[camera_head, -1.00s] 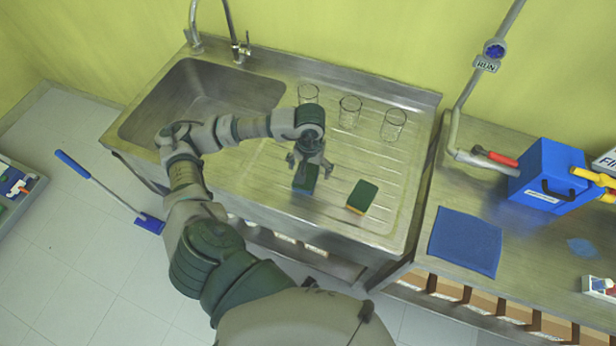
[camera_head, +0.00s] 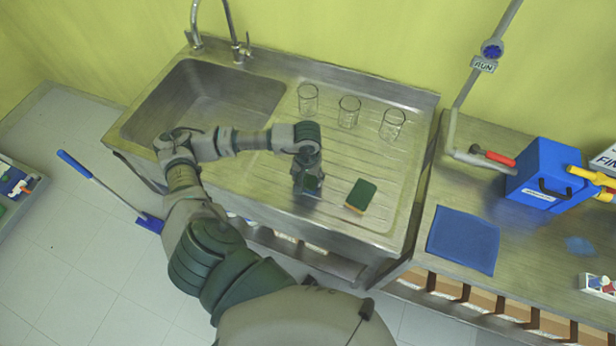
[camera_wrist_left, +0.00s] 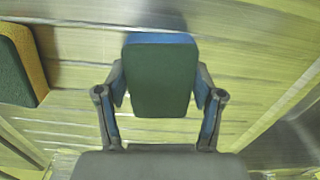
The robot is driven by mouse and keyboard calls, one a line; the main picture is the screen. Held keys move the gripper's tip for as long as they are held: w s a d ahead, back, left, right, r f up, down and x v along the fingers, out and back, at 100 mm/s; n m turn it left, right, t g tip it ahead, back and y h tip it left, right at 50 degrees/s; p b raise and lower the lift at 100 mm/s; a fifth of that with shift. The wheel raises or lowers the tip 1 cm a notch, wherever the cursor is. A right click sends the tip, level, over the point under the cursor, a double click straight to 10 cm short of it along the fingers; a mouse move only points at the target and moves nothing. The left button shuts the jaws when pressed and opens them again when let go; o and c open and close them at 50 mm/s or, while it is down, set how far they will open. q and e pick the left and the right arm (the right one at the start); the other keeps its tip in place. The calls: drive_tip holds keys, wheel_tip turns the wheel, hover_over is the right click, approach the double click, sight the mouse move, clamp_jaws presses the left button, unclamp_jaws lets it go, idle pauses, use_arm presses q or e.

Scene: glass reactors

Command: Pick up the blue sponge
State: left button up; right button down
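The blue sponge (camera_head: 311,184) has a dark green top and stands on the ribbed steel drainboard. My left gripper (camera_head: 308,177) is down over it and hides part of it. In the left wrist view the sponge (camera_wrist_left: 160,80) shows its green face and a blue edge at the top. The fingers of my left gripper (camera_wrist_left: 160,92) lie on both sides of it and appear to touch its sides. I cannot see the sponge lifted off the board. My right gripper is not in view.
A green and yellow sponge (camera_head: 361,196) lies just right of the blue one; it also shows in the left wrist view (camera_wrist_left: 22,65). Three glass beakers, one in the middle (camera_head: 348,111), stand behind. The sink basin (camera_head: 205,100) is at left, a blue mat (camera_head: 463,240) at right.

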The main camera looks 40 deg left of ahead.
sight(306, 180)
use_arm(q)
drive_tip(key=shift+a+f, duration=0.15)
drive_tip(key=shift+a, duration=0.5)
drive_tip(key=shift+c, duration=0.6)
drive_tip(key=shift+a+r, duration=0.15)
drive_tip(key=shift+r, duration=0.25)
wheel_tip(306, 180, up, 2)
drive_tip(key=shift+r+b, duration=0.1)
drive_tip(key=shift+b, duration=0.2)
drive_tip(key=shift+s+d+r, duration=0.15)
drive_tip(key=shift+d, duration=0.3)
drive_tip(key=shift+s+d+r, duration=0.1)
drive_tip(key=shift+s+d, duration=0.05)
drive_tip(key=shift+d, duration=0.25)
drive_tip(key=s+d, duration=0.2)
drive_tip(key=d, duration=0.2)
drive_tip(key=s+d+r+b, duration=0.1)
drive_tip(key=s+d, duration=0.1)
drive_tip(key=d, duration=0.2)
drive_tip(key=s+d+b, duration=0.1)
drive_tip(key=s+d, duration=0.2)
drive_tip(key=d, duration=0.1)
drive_tip(key=shift+d+r, duration=0.2)
drive_tip(key=shift+d, duration=0.3)
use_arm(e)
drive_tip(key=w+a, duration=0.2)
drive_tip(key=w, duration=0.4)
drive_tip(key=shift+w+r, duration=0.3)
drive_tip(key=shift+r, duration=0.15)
